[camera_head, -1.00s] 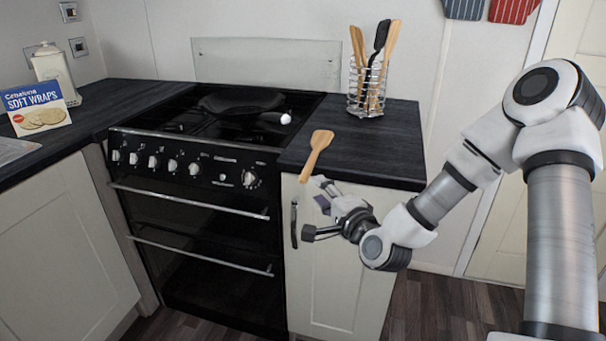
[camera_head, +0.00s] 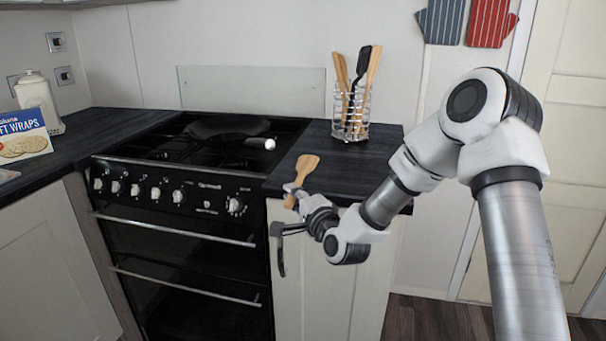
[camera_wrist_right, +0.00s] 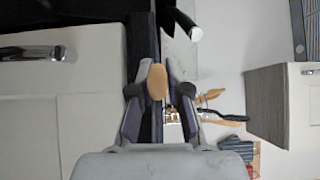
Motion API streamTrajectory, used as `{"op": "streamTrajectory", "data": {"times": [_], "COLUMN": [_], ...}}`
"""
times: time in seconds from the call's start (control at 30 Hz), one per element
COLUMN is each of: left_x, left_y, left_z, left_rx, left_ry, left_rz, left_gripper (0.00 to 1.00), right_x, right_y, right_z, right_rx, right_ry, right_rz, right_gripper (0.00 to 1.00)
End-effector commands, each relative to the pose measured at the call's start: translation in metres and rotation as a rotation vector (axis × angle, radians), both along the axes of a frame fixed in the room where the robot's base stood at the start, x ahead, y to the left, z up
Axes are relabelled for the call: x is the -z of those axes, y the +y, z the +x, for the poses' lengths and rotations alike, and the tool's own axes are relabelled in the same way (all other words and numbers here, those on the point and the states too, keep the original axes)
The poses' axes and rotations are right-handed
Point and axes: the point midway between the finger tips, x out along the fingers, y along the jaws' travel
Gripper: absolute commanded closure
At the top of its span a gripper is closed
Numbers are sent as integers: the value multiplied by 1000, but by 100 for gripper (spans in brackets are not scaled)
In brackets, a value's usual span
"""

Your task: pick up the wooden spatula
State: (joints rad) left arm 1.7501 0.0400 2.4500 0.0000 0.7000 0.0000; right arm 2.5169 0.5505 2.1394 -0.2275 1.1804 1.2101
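The wooden spatula (camera_head: 306,166) lies at the front edge of the dark counter (camera_head: 338,177), its broad head on the counter and its handle pointing forward over the edge. My right gripper (camera_head: 293,197) is at the handle. In the right wrist view, the handle's end (camera_wrist_right: 156,82) shows between the two fingers of my right gripper (camera_wrist_right: 158,72). The fingers look apart, one on each side of the handle; whether either touches it is hard to tell. The far part of the spatula is hidden there. My left gripper is not in view.
A wire utensil holder (camera_head: 351,119) with wooden and black utensils stands at the counter's back. The black cooker (camera_head: 180,218), with a pan (camera_head: 228,127) on top, is to the left. A cupboard door handle (camera_head: 280,252) is just below the gripper.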

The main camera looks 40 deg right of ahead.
Motion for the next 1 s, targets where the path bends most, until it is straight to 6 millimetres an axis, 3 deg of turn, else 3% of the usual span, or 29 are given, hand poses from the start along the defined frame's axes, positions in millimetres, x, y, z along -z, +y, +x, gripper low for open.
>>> {"op": "streamTrajectory", "data": {"times": [0.47, 0.77, 1.0], "left_x": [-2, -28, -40], "left_y": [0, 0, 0], "left_z": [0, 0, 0], "left_rx": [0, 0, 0], "left_ry": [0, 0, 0], "left_rz": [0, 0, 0], "left_gripper": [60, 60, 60], "right_x": [-3, -39, -43], "right_y": [0, 0, -1], "right_z": [0, 0, -50], "right_rx": [0, 0, 1], "right_ry": [0, -1, 2], "right_rz": [0, 0, 10], "right_gripper": [100, 100, 100]}}
